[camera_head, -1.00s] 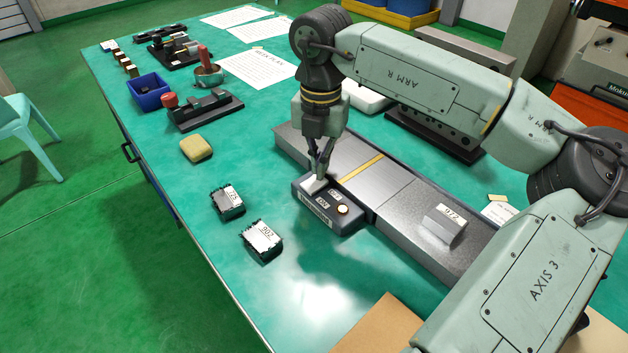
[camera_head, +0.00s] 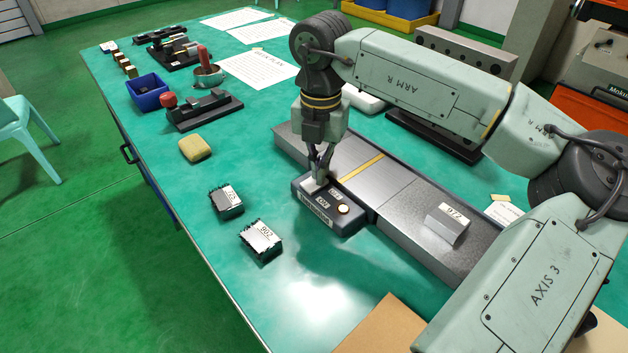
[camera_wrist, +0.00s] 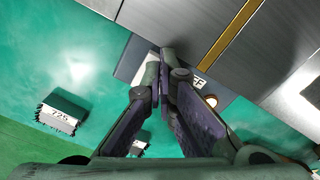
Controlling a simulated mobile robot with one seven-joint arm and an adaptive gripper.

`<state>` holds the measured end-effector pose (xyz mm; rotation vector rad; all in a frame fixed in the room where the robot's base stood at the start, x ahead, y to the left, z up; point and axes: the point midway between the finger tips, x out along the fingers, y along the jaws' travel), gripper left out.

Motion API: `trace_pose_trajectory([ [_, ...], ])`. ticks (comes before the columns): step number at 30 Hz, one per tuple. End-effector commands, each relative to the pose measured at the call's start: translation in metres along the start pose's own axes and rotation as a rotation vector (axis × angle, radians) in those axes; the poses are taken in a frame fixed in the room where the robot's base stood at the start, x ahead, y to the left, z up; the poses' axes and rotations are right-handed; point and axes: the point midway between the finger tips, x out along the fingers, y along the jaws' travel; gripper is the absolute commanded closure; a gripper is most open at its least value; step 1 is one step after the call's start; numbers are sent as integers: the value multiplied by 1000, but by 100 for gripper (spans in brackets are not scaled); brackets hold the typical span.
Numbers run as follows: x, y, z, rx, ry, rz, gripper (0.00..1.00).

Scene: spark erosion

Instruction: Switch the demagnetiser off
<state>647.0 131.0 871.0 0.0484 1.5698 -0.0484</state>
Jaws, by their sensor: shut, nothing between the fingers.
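The demagnetiser is a long grey metal bed (camera_head: 410,207) with a yellow stripe. A dark control box (camera_head: 348,223) is at its near side. The box has a pale switch (camera_head: 311,187), small labels, one reading ON, and a round lamp (camera_head: 343,209) that looks lit. My gripper (camera_head: 319,181) points down with its fingers shut and empty, at the switch end of the box. I cannot tell whether the tips touch the switch.
A block marked 972 (camera_head: 447,224) sits on the bed. Two dark blocks with pale labelled tops, one (camera_head: 227,201) and another marked 902 (camera_head: 261,241), stand on the green table in front. A yellow sponge (camera_head: 195,148) and a blue bin (camera_head: 148,92) lie farther left.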

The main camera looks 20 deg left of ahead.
Motion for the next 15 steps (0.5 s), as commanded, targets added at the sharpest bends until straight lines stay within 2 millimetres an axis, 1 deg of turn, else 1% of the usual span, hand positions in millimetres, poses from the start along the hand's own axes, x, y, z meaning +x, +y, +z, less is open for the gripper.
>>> trace_pose_trajectory([
  [4,4,0,0,0,1,0,100],
  [8,1,0,0,0,2,0,100],
  [11,-4,0,0,0,1,0,100],
  [15,-16,0,0,1,0,-1,100],
])
